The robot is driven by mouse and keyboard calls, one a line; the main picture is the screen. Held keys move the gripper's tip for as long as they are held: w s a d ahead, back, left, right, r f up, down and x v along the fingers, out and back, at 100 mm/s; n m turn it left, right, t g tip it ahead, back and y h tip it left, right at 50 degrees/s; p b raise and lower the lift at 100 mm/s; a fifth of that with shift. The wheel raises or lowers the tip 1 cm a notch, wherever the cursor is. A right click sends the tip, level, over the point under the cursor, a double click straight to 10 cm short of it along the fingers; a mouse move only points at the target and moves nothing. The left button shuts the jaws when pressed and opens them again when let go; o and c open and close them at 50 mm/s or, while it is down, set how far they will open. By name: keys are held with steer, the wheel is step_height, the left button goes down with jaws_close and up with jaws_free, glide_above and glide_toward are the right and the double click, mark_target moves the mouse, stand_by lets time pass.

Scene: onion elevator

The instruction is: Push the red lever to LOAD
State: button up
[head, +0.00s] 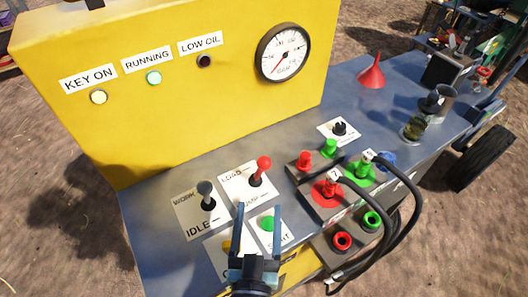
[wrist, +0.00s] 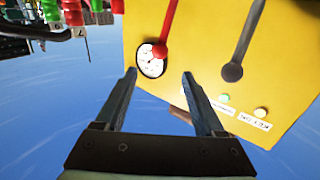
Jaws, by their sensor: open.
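The red lever (head: 264,163) stands on a white plate on the machine's blue-grey top. Its ball knob leans slightly right of its black base. "LOAD" is printed at the plate's upper left; the label at the lower edge is too small to read surely. In the wrist view the red lever (wrist: 173,22) hangs from the top edge, beyond the fingertips. My gripper (head: 258,208) is open and empty, on the near side of the lever, apart from it. It partly covers the button plates. It also shows in the wrist view (wrist: 159,74), with its fingers apart.
A grey lever (head: 205,190) marked "WORK" and "IDLE" stands left of the red one. A green button (head: 268,223) sits by my right finger. Red and green connectors with black hoses (head: 385,195) lie to the right. A yellow panel (head: 200,100) rises behind.

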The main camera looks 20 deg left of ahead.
mark_target(263, 169)
steer(key=p+x, duration=0.1)
steer(key=x, duration=1.1)
steer(key=shift+w+a, duration=0.1)
steer(key=shift+w, duration=0.25)
steer(key=shift+c, duration=0.2)
jaws_close()
stand_by(0.8)
